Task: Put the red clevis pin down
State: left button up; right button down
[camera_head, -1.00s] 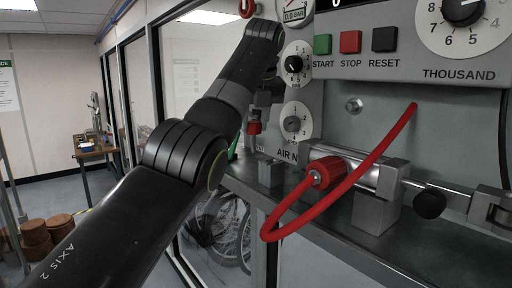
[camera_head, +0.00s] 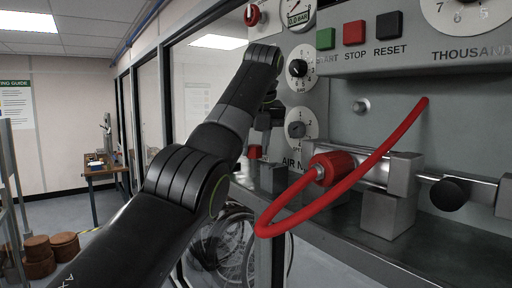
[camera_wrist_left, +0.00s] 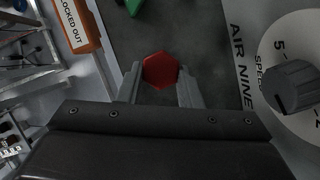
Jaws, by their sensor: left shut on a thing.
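My left gripper (camera_head: 260,135) is in front of the machine panel, above the grey ledge at its foot. In the left wrist view the two fingers (camera_wrist_left: 160,88) are shut on the red clevis pin (camera_wrist_left: 160,70), whose hexagonal red head shows between them. The pin also shows as a small red piece (camera_head: 255,152) in the head view, below the gripper. Its lower part is hidden, and I cannot tell whether it touches the ledge. My right gripper is not in view.
A red hose (camera_head: 345,183) loops from a red-ended cylinder (camera_head: 375,170) beside the gripper. Dials (camera_head: 298,128) and green, red and black buttons (camera_head: 353,33) sit on the panel. A green object (camera_wrist_left: 134,5) and an orange lockout tag (camera_wrist_left: 80,25) show in the wrist view.

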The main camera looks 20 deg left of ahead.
pick_arm(q)
jog(key=shift+a+f, duration=0.1)
jog(key=shift+f, duration=0.1)
jog(key=o, duration=0.7)
jog(key=shift+s, duration=0.1)
jog(key=o, duration=0.4)
jog(key=shift+d, duration=0.35)
jog(key=shift+c, duration=0.2)
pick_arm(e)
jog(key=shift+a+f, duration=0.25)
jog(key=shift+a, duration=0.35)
pick_arm(q)
jog(key=shift+a+r, duration=0.1)
jog(key=shift+a, duration=0.05)
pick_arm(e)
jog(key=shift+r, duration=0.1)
pick_arm(q)
jog(key=shift+r, duration=0.2)
jog(key=p+v, duration=0.4)
jog(key=v, duration=0.7)
jog(key=shift+r+p, duration=0.35)
jog(key=shift+r, duration=0.05)
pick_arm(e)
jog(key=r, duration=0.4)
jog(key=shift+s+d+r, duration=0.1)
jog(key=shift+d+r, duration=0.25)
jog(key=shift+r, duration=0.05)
pick_arm(q)
jog(key=shift+s, duration=0.1)
